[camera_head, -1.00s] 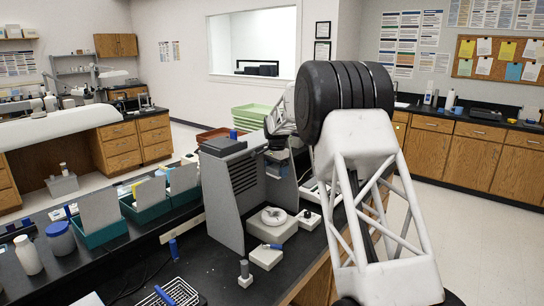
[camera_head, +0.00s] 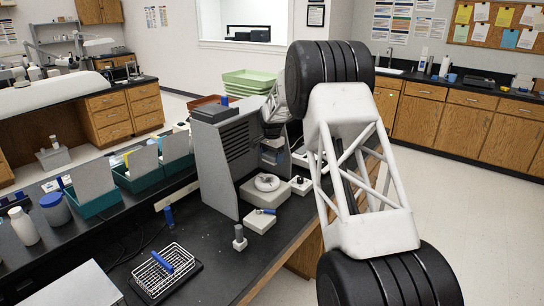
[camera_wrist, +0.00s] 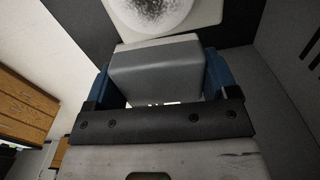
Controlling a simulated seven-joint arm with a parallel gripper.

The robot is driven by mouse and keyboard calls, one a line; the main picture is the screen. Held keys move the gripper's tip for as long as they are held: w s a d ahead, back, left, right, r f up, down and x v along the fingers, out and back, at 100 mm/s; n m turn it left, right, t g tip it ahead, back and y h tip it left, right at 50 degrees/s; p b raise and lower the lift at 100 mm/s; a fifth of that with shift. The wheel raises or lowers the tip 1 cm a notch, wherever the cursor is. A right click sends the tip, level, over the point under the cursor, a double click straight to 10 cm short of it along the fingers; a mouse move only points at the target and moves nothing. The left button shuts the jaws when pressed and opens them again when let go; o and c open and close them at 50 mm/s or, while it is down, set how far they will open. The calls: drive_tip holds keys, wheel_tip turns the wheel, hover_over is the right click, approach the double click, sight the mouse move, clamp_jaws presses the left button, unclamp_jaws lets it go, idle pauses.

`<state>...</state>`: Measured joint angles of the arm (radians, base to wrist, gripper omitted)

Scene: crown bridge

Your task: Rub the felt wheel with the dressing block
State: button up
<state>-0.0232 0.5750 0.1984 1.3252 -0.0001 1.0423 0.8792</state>
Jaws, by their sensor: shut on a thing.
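My gripper (camera_wrist: 158,66) is shut on a grey block (camera_wrist: 156,76), the dressing block, held between its two blue fingers in the wrist view. The felt wheel (camera_wrist: 150,10), pale, round and speckled, is just beyond the block at the top of the wrist view and is cut off by the frame edge. In the head view the felt wheel (camera_head: 267,182) lies flat on a square white base (camera_head: 262,197) beside a grey housing. My gripper (camera_head: 274,158) is above and behind the wheel there, partly hidden. I cannot tell whether block and wheel touch.
The grey louvred housing (camera_head: 220,165) stands left of the wheel. A white box with a blue-handled tool (camera_head: 260,222), a small post (camera_head: 239,238) and a wire basket (camera_head: 165,270) are in front. Teal bins (camera_head: 138,176) stand left. Green trays (camera_head: 250,83) are behind.

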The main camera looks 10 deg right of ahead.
sight(273, 176)
drive_tip(key=shift+f, duration=3.85)
drive_tip(key=shift+s+a+r, duration=0.1)
drive_tip(key=shift+s+a, duration=0.1)
drive_tip(key=shift+a, duration=0.05)
drive_tip(key=shift+c, duration=0.3)
drive_tip(key=shift+s+a+f, duration=0.25)
drive_tip(key=shift+s+a, duration=0.05)
drive_tip(key=shift+s, duration=0.05)
drive_tip(key=shift+s+a+f, duration=0.1)
drive_tip(key=shift+s+a, duration=0.4)
drive_tip(key=shift+s, duration=0.05)
drive_tip(key=shift+c, duration=0.4)
drive_tip(key=shift+s+a, duration=1.6)
drive_tip(key=shift+w+d, duration=2.65)
drive_tip(key=shift+d, duration=0.05)
drive_tip(key=shift+s+a, duration=2.65)
drive_tip(key=shift+s, duration=0.1)
drive_tip(key=shift+w+d, duration=2.75)
drive_tip(key=shift+r, duration=4.2)
